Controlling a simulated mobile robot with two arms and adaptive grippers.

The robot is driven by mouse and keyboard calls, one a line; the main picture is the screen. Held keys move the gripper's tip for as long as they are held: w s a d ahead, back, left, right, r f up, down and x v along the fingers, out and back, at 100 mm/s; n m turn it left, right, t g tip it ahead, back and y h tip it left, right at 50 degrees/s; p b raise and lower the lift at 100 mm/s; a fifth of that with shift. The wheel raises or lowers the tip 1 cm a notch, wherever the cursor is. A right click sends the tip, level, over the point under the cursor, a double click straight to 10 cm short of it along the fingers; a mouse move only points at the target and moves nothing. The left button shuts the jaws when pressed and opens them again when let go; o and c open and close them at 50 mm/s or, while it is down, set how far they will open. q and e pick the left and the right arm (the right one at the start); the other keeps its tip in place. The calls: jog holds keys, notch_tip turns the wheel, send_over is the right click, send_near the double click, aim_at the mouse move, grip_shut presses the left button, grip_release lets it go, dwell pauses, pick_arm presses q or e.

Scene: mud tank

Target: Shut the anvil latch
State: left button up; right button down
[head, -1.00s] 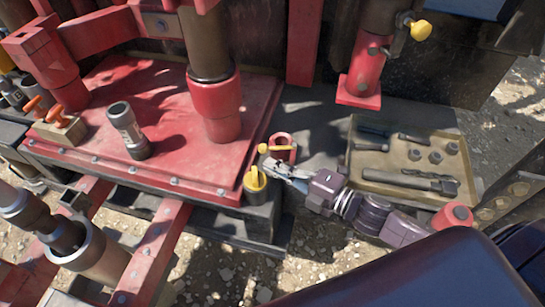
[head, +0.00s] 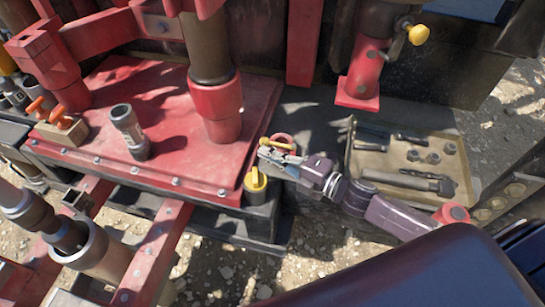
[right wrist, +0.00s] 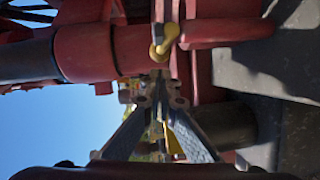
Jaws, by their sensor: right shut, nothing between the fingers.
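I take the anvil latch to be the yellow lever (head: 277,143) lying across a red round fitting (head: 284,137) at the right corner of the red deck. In the right wrist view a yellow lever (right wrist: 165,40) shows by a red cylinder (right wrist: 90,47). My right gripper (head: 264,153) is shut and empty, its tips close beside the lever on its near side. In the right wrist view its fingers (right wrist: 160,83) meet just below the yellow lever; I cannot tell if they touch it. My left gripper is not in view.
A yellow-capped post (head: 256,182) stands just left of my right gripper. A tan tray (head: 462,160) with tools lies to the right. A red upright with a yellow knob (head: 418,34) rises behind. A thick red-collared column (head: 217,105) stands on the deck.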

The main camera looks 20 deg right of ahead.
jog(key=shift+w, duration=0.15)
jog(key=v, duration=1.2)
dwell(0.4)
